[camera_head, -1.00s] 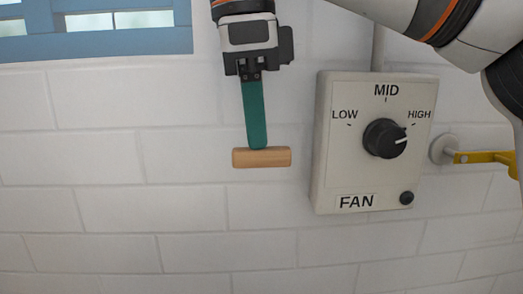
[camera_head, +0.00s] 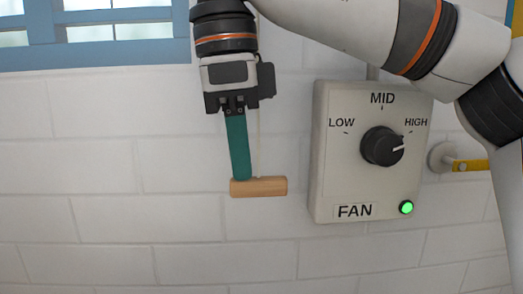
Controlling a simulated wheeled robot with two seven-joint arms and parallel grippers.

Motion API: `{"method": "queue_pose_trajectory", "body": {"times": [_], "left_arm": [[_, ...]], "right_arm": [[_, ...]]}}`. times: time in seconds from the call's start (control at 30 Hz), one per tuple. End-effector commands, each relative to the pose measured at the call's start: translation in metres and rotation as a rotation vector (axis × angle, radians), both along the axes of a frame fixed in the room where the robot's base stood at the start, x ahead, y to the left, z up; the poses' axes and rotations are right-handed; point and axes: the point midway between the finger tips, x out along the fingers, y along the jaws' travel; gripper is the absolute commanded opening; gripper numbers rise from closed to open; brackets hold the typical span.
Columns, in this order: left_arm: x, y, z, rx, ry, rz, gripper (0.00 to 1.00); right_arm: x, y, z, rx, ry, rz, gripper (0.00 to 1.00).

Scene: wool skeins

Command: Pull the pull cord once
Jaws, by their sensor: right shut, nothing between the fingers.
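The pull cord's wooden handle (camera_head: 259,187) is a short light-brown bar hanging level in front of the wall. A thin pale cord (camera_head: 258,135) shows faintly above it, beside my fingers. My right gripper (camera_head: 240,178) points down with its long green fingers shut. Their tips are at the top edge of the handle, left of its middle. I cannot tell whether they touch it. Nothing shows between the fingers. My left gripper is not in view.
A FAN control box (camera_head: 322,150) is on the wall to the right; its knob (camera_head: 382,146) points toward HIGH and its lamp (camera_head: 406,207) glows green. A yellow lever (camera_head: 472,166) is farther right. A blue-framed window (camera_head: 120,52) is upper left. The wall below is clear.

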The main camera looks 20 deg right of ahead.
Motion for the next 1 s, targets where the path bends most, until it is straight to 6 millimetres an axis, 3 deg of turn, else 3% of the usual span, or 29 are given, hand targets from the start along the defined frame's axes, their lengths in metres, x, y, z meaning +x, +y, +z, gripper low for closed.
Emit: {"method": "queue_pose_trajectory", "body": {"times": [0.07, 0.47, 0.8, 1.0], "left_arm": [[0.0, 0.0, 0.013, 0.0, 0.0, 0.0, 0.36], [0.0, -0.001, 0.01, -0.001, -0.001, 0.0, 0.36], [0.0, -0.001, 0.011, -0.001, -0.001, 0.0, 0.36], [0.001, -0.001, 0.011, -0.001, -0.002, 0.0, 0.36]], "right_arm": [[0.003, 0.01, 0.008, 0.0, 0.002, 0.003, 0.0], [0.003, 0.014, 0.009, -0.001, -0.002, 0.0, 0.0], [0.005, 0.019, 0.055, -0.005, -0.007, -0.005, 0.0], [0.006, 0.021, 0.067, -0.01, 0.007, -0.002, 0.0]]}}
